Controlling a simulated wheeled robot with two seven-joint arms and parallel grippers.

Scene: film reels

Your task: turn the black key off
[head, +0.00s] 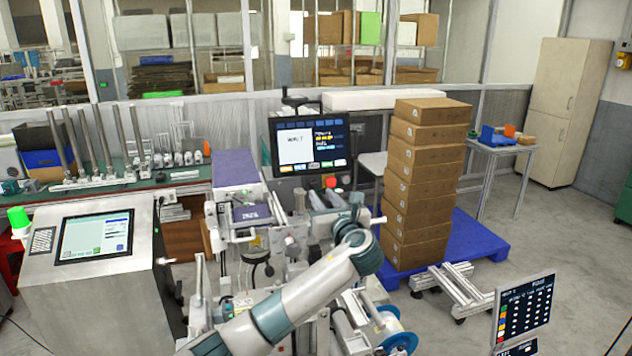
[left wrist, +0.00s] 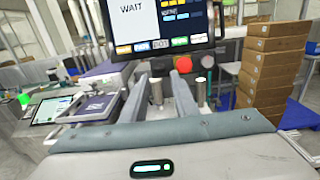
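The control panel (head: 307,146) has a screen reading WAIT, with a red button (head: 331,181) under its right part. In the left wrist view the screen (left wrist: 160,22) is cut by the top edge, and the red button (left wrist: 183,62) shows just below it. I cannot make out the black key for sure; small dark details beside the red button are too small to tell. My left gripper (head: 325,193) is in front of the panel's lower edge. In the left wrist view its two grey fingers (left wrist: 158,72) stand apart with nothing held between them. My right gripper is not in view.
A stack of cardboard boxes (head: 423,185) stands on a blue pallet (head: 482,240) right of the panel. A machine with a tilted touchscreen (head: 95,236) stands at left. Machine parts with metal cylinders (left wrist: 157,93) lie below the fingers.

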